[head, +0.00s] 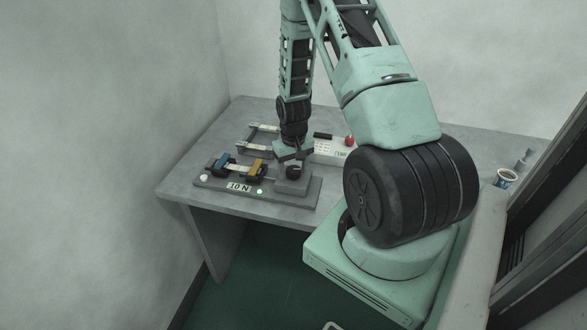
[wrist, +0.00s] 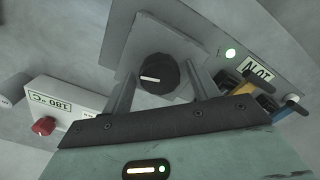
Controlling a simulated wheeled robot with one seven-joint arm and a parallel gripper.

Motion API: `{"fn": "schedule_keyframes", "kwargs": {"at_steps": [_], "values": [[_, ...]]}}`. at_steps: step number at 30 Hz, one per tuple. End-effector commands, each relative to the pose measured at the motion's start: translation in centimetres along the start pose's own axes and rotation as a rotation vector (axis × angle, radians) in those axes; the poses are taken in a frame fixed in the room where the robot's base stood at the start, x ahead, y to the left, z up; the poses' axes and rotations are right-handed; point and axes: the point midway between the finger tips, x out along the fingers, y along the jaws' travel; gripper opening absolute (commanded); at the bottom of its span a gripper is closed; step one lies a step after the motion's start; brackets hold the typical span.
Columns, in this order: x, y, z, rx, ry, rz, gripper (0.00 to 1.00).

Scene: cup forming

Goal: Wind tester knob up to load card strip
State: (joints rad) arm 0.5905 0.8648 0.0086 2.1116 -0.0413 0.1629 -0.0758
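The tester is a grey base plate (head: 215,187) with a label that appears to read 10 N. Its black knob (head: 293,172) sits on a grey block at the right end; the knob (wrist: 158,73) shows a white pointer line in the wrist view. A blue clamp (head: 221,160) and an orange clamp (head: 256,170) stand on the plate; a pale strip between them is too small to make out clearly. My gripper (head: 292,157) is just above the knob, pointing down. In the wrist view it is open (wrist: 160,80), one finger each side of the knob, with gaps visible.
A white box (wrist: 65,103) labelled 180 °C has a red knob (wrist: 43,126); it stands behind the tester. A dark frame (head: 262,128) lies at the table's back. The table's front left (head: 180,190) is bare.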

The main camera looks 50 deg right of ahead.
Motion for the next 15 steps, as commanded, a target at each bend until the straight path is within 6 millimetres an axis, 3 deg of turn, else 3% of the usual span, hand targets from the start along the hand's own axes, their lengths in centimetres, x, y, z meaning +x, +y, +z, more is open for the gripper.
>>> {"fn": "schedule_keyframes", "kwargs": {"at_steps": [10,15], "values": [[-0.1,0.0,0.1,0.0,-0.001,0.0,0.63],[-1.8,0.0,0.0,0.0,0.001,0.0,0.63]]}}
